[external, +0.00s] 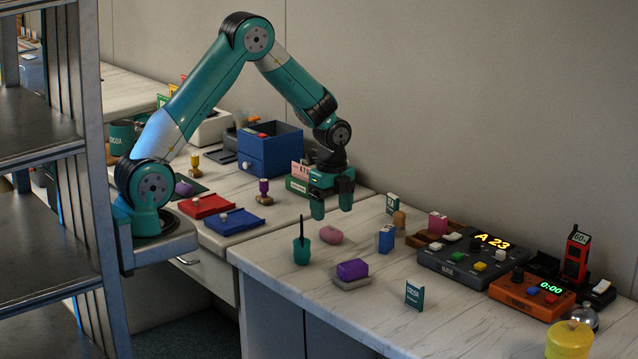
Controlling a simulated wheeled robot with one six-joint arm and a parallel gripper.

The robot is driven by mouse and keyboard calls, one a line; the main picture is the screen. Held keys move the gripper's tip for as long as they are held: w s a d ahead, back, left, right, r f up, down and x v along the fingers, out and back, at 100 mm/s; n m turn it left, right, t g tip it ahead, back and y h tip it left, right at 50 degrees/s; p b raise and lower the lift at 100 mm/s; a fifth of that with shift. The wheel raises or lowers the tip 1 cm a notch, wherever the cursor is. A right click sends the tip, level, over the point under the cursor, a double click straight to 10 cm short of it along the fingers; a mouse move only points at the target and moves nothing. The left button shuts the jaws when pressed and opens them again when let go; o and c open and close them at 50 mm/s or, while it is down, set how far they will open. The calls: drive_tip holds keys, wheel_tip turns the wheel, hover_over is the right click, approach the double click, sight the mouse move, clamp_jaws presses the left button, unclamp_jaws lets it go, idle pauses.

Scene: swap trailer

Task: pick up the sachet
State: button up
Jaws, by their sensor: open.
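A small upright teal packet with white lettering that seems to read "COCOA" (414,295) stands near the front edge of the counter; it looks like the sachet. A small blue-and-white packet (386,238) and a dark green-and-white one (392,203) stand further back, so I cannot be sure which is meant. My gripper (332,205) points down with its two teal fingers apart and nothing between them. It hangs above the counter, up and left of the teal packet, over the area of a pink block (331,235).
A purple block on a grey base (352,272) and a dark green pot with a stick (301,250) stand nearby. A dark console showing "A 23" (468,258) and an orange timer box (532,293) are at right. A yellow object (569,340) is at lower right. A blue drawer box (270,150) stands behind.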

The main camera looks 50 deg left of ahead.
sight(329, 228)
drive_tip(key=shift+a+f, duration=0.15)
drive_tip(key=shift+f, duration=1.35)
drive_tip(key=shift+a+f, duration=0.15)
drive_tip(key=shift+f, duration=1.3)
drive_tip(key=shift+s, duration=0.1)
drive_tip(key=c, duration=1)
